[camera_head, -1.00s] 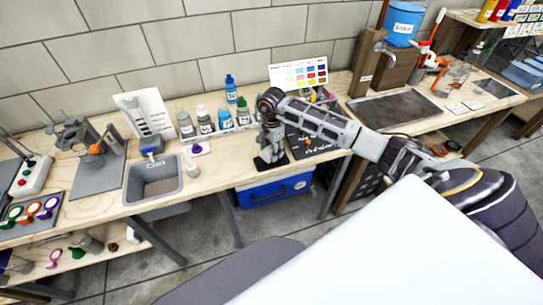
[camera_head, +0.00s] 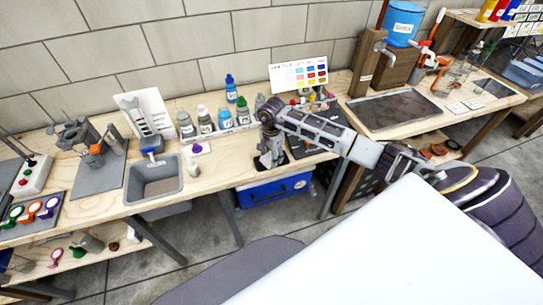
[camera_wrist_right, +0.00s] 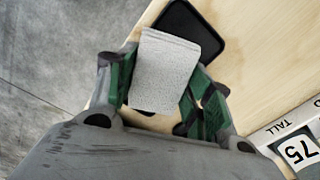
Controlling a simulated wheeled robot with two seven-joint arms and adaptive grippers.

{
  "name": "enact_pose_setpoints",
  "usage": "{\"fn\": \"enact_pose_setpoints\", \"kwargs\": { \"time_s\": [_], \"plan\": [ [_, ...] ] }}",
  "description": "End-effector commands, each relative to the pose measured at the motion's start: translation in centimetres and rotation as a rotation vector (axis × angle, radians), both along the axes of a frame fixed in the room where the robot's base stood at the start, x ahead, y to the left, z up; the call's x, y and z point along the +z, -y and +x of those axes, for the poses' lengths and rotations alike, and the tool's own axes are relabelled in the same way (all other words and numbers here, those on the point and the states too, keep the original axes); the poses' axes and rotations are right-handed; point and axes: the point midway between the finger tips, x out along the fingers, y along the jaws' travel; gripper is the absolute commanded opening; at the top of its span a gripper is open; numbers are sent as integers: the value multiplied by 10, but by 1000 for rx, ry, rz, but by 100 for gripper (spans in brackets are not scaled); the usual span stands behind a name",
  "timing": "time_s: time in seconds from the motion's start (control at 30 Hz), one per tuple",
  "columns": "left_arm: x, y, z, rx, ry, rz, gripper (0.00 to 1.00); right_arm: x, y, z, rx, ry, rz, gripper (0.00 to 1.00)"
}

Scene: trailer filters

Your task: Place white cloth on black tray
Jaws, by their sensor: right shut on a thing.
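In the right wrist view a pale grey-white cloth (camera_wrist_right: 166,72), a flat rectangular pad, sits between the green fingers of my right gripper (camera_wrist_right: 162,66), which is shut on it. A black tray (camera_wrist_right: 192,18) with rounded corners shows behind the cloth, which hides much of it. The cloth overlaps the tray from this viewpoint; I cannot tell whether they touch. In the head view my right gripper (camera_head: 268,158) points down at the bench's front edge, and a dark bit of the tray (camera_head: 285,158) shows beside it. The cloth is not clear there. My left gripper is not in view.
A grey sink basin (camera_head: 158,182) is left of the gripper. Several bottles (camera_head: 207,122) stand behind it, with a colour chart (camera_head: 299,73) to their right. A dark board (camera_head: 315,133) lies right of the gripper. A blue box (camera_head: 275,189) is under the bench.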

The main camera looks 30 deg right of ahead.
Motion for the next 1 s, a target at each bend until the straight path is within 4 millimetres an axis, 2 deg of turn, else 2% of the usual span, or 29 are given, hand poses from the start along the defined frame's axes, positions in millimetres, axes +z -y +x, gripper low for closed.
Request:
{"fn": "enact_pose_setpoints", "kwargs": {
  "time_s": [0.2, 0.23, 0.4, 0.67, 1.0],
  "plan": [
    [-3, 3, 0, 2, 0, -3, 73, -3, 0, 0, 0, 0, 0, 29],
    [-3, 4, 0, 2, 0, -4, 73, -3, 0, 0, 0, 0, 0, 52],
    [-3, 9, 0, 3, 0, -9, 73, -2, 0, 0, 0, 0, 0, 73],
    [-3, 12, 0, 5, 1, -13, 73, -2, 0, 0, 0, 0, 0, 73],
    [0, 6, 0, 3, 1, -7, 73, 6, 0, 1, 0, 2, -1, 73]
  ]
}}
